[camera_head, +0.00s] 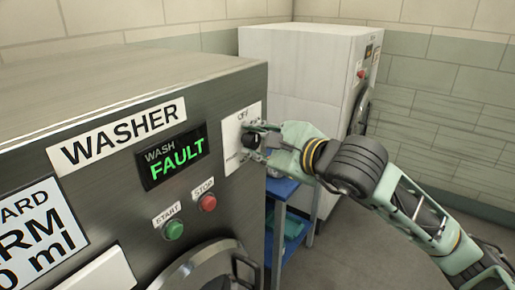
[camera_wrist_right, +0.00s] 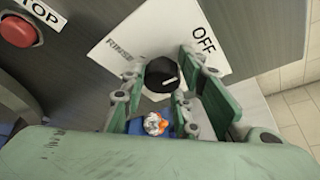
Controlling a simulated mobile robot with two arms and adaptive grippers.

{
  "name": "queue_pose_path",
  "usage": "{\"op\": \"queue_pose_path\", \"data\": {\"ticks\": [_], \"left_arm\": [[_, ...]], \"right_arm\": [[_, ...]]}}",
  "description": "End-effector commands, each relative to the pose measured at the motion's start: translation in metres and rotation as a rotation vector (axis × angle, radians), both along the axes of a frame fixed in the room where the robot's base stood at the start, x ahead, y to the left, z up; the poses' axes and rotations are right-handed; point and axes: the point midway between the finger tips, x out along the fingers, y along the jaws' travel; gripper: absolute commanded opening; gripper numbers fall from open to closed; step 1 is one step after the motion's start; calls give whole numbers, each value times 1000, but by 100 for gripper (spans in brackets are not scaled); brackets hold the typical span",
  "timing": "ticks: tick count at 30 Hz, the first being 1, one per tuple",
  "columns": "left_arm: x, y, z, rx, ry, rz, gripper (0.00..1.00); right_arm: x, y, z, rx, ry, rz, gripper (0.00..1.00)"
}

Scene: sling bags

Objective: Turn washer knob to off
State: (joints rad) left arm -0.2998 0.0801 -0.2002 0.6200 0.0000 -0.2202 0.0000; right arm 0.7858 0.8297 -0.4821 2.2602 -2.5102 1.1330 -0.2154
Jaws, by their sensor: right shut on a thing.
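The washer (camera_head: 90,95) stands at the left in the head view, with a display (camera_head: 172,155) reading "WASH FAULT" in green. The dark round knob (camera_wrist_right: 160,72) sits on a white label plate (camera_wrist_right: 112,42) with "OFF" at the upper right and "RINSE" at the left in the right wrist view. A short white mark shows on the knob's face; its exact setting is hard to tell. My right gripper (camera_head: 250,141) is at the knob, shut on it, with one green finger on each side in the wrist view. My left gripper is not in view.
A green START button (camera_head: 173,230) and a red STOP button (camera_head: 207,203) sit left of and below the knob plate. A second white machine (camera_head: 300,55) stands behind. A blue cart (camera_head: 283,188) stands between the machines. Open floor lies at the lower right.

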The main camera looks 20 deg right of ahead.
Motion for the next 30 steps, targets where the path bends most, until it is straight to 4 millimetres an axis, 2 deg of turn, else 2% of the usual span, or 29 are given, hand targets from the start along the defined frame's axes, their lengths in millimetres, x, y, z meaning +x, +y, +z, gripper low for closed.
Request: {"op": "queue_pose_path", "data": {"ticks": [1, 9, 10, 14, 30], "left_arm": [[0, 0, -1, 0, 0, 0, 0], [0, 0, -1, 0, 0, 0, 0], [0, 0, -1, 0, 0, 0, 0], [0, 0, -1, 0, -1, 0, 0], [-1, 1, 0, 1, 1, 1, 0]], "right_arm": [[-2, 4, -10, -6, 23, 9, 2], [-2, 4, -11, -7, 24, 9, 2], [-2, 3, -11, -7, 24, 9, 29], [-2, 3, -11, -6, 25, 8, 40], [-3, 0, -5, -4, 13, 3, 40]]}}
